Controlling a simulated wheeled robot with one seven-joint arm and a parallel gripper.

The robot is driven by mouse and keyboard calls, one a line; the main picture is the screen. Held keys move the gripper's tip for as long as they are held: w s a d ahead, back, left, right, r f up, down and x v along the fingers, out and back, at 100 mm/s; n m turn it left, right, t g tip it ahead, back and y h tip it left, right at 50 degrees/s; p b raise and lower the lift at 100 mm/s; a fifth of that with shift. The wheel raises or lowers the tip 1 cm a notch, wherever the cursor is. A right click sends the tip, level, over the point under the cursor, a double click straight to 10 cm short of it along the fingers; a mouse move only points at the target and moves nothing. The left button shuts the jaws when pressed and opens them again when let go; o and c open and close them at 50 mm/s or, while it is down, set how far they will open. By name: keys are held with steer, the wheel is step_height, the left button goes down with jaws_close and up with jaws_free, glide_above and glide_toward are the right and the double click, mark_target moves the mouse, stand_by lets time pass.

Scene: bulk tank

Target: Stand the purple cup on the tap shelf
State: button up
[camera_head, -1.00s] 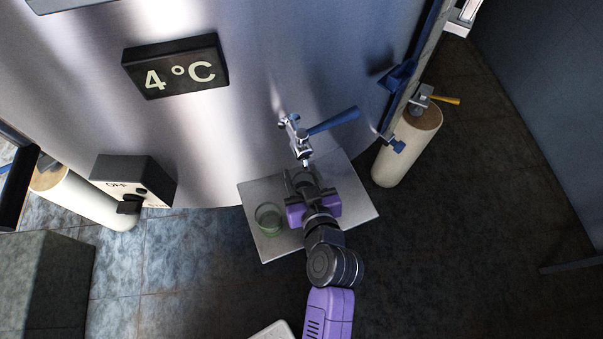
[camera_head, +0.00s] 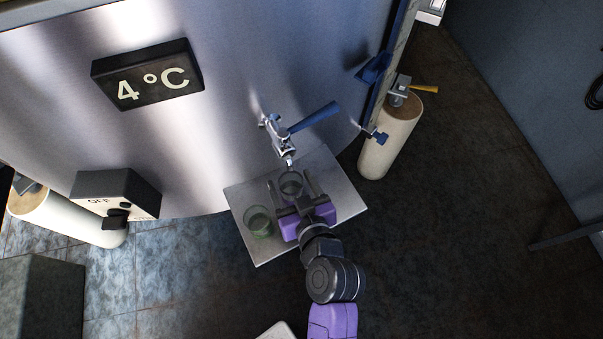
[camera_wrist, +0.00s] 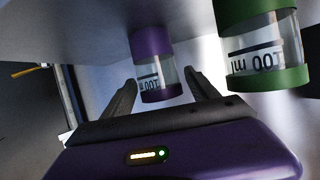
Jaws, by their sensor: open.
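The purple cup (camera_wrist: 150,43) is clear with a purple base, a purple rim and a "100 ml" mark. It stands upright on the tap shelf (camera_head: 337,190), below the tap spout (camera_head: 289,160); the wrist view shows it upside down. In the head view the cup (camera_head: 290,187) looks greyish. My gripper (camera_head: 291,183) is open, with one finger on each side of the cup. In the wrist view the fingers (camera_wrist: 160,90) show gaps beside the cup, and its base meets the shelf surface (camera_wrist: 80,25).
A green cup (camera_wrist: 268,78) stands on the shelf left of my gripper in the head view (camera_head: 259,222), close to it. The tap's blue lever (camera_head: 315,116) reaches out above the shelf. The steel tank wall (camera_head: 225,120) is behind. The shelf's right part is clear.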

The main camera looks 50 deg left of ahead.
steer(key=v, duration=0.8)
steer(key=shift+d+r+b, duration=0.2)
steer(key=shift+d+b, duration=0.15)
steer(key=shift+b, duration=0.05)
steer(key=d+f+m+t+h, duration=0.3)
steer(key=d+m+t+h, duration=0.4)
steer(key=d, duration=1.7)
steer(key=s+d+r+m+t+h, duration=0.4)
steer(key=s+d+r, duration=0.6)
steer(key=d, duration=0.5)
steer(key=r+m+h, duration=0.1)
steer(key=m+h, duration=0.1)
steer(key=m, duration=0.1)
steer(key=shift+s+r+m, duration=0.2)
steer(key=shift+r+m, duration=0.05)
steer(key=shift+m, duration=0.05)
